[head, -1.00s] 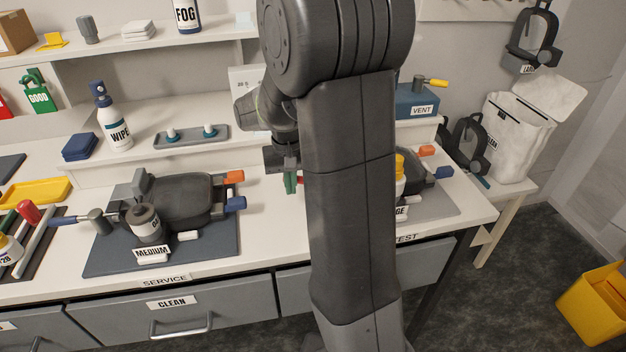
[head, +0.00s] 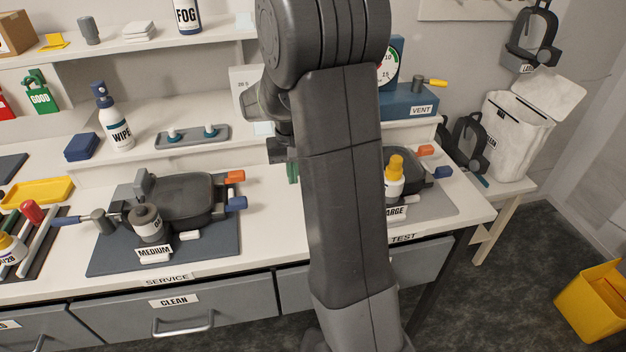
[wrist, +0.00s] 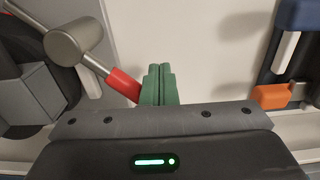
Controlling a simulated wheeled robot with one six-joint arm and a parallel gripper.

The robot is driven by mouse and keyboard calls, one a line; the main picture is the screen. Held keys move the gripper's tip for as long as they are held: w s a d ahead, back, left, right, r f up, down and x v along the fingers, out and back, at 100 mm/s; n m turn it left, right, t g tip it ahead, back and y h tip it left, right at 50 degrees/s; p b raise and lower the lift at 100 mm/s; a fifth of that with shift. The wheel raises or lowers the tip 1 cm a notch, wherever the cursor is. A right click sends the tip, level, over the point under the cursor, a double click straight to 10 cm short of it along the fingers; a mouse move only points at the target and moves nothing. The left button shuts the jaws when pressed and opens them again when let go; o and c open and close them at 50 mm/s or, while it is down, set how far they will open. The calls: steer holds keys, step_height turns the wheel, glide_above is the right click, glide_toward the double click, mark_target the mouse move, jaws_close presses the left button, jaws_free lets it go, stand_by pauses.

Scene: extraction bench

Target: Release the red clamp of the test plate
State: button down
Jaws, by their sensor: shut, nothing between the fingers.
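My gripper (head: 293,172) has green fingers and is only partly seen past my arm in the head view. In the wrist view its fingers (wrist: 158,84) are together and empty. The red-tipped clamp handle (wrist: 124,86) lies just left of the fingers there, its end very close to or touching them. A bar joins it to a grey metal cylinder (wrist: 73,42). The grey test plate (head: 430,203) is at the right of the bench in the head view. My arm hides its left part, and the red clamp does not show there.
A yellow-capped bottle (head: 394,178) stands at the test plate, close beside my arm. The blue service plate (head: 215,243) at left carries a dark grey device (head: 190,195). A vent box (head: 410,102) stands behind. Bare bench (head: 265,215) lies between the plates.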

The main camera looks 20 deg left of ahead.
steer(key=shift+w+d+p, duration=0.15)
steer(key=shift+w+p, duration=0.15)
steer(key=shift+w, duration=0.65)
steer(key=shift+w+d+p, duration=0.15)
steer(key=shift+w+p, duration=0.15)
steer(key=shift+w, duration=0.6)
steer(key=shift+s+d+r+p, duration=0.1)
steer(key=shift+s+r+p, duration=0.05)
steer(key=shift+r+p, duration=1)
steer(key=shift+s+d+r+p, duration=0.15)
steer(key=shift+r+p, duration=0.65)
steer(key=shift+r, duration=0.75)
steer(key=shift+s+r+p, duration=0.15)
steer(key=shift+r+p, duration=0.8)
steer(key=shift+r, duration=0.4)
steer(key=shift+f, duration=0.2)
steer(key=f+b, duration=0.4)
steer(key=f, duration=0.1)
steer(key=w+f+b, duration=0.1)
steer(key=f+b, duration=0.1)
steer(key=shift+a+f, duration=0.25)
steer(key=shift+f, duration=0.15)
